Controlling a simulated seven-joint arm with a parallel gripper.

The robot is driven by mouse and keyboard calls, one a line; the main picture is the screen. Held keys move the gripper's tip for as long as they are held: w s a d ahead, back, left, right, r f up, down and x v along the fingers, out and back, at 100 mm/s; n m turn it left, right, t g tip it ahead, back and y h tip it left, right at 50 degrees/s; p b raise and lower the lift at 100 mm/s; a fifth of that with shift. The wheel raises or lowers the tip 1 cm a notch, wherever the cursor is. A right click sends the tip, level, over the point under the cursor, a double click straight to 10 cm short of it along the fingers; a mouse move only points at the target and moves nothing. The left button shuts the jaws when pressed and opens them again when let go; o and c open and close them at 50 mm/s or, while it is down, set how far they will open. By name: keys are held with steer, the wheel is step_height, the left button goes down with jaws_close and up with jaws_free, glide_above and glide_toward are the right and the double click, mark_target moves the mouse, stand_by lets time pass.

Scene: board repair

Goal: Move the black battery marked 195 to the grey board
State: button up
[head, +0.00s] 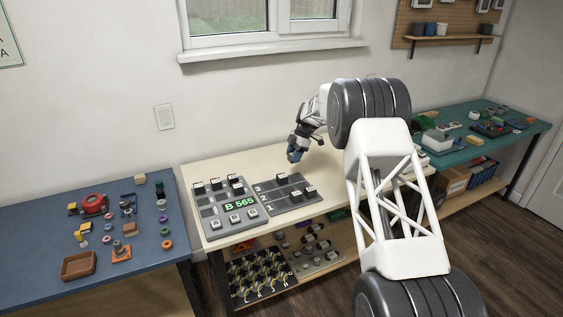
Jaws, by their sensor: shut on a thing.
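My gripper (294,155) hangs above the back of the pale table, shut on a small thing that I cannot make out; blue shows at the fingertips. A grey board (224,206) with a green "B 565" display lies below and left of it. Several black blocks with white labels (215,184) stand along its back. A second grey board (269,196), with rows numbered 1, 2 and 3, adjoins it on the right and bears a few black blocks (297,194). The block labels are too small to read, so I cannot tell which battery is marked 195.
A blue table (130,255) on the left holds small parts and a brown tray (78,265). A teal table (535,131) stands at the right. The pale table (215,168) is bare behind the boards. Boards with parts (262,275) lie on the shelf below.

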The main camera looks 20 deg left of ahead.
mark_target(293, 179)
steer(key=shift+w+d, duration=0.45)
steer(key=shift+w, duration=0.05)
steer(key=shift+f, duration=0.2)
steer(key=shift+f, duration=4.3)
steer(key=shift+f, duration=0.45)
steer(key=o, duration=1.1)
steer(key=shift+c, duration=0.2)
steer(key=v, duration=0.7)
steer(key=shift+r, duration=0.35)
